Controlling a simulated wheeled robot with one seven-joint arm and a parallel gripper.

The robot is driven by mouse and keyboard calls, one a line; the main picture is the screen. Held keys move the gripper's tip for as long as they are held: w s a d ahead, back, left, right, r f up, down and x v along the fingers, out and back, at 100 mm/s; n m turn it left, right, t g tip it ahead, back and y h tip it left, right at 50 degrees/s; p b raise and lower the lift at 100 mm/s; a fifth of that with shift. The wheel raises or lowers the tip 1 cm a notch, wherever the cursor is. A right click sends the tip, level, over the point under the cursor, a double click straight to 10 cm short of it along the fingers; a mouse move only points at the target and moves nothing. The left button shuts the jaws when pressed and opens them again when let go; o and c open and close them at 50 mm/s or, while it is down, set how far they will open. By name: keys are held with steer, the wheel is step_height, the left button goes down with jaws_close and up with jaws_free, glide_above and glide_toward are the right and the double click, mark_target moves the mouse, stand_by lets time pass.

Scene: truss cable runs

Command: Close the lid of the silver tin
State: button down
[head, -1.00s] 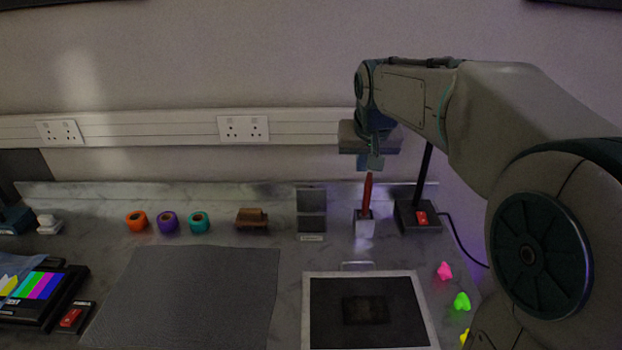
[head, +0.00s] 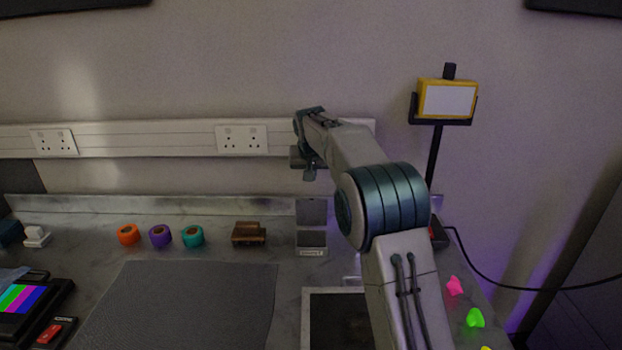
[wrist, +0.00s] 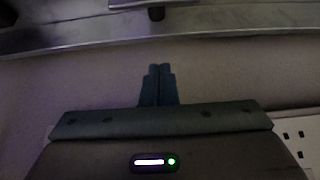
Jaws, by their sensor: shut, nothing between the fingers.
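The silver tin (head: 312,240) stands at the back of the bench near the upstand, with a small label on its front. Its lid (head: 312,211) stands open, upright at the back of the tin. My gripper (head: 310,174) is above and slightly left of the raised lid, in front of the wall trunking, apart from the tin. In the wrist view the two fingers (wrist: 158,84) are together with nothing between them. A pale edge at the top of the wrist view may be part of the tin; I cannot tell.
Orange (head: 128,235), purple (head: 160,236) and teal (head: 192,236) rolls and a brown wooden item (head: 249,234) lie left of the tin. A grey mat (head: 185,305) is in front. My arm partly covers a framed dark panel (head: 335,320).

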mark_target(311, 211)
step_height(311, 211, down, 6)
steer(key=p, duration=0.1)
stand_by(0.6)
steer(key=shift+s+f+b, duration=0.1)
steer(key=shift+s+b, duration=0.15)
steer(key=shift+b, duration=0.65)
steer(key=shift+s+t+b, duration=0.1)
steer(key=shift+t+b, duration=0.25)
steer(key=shift+t, duration=0.05)
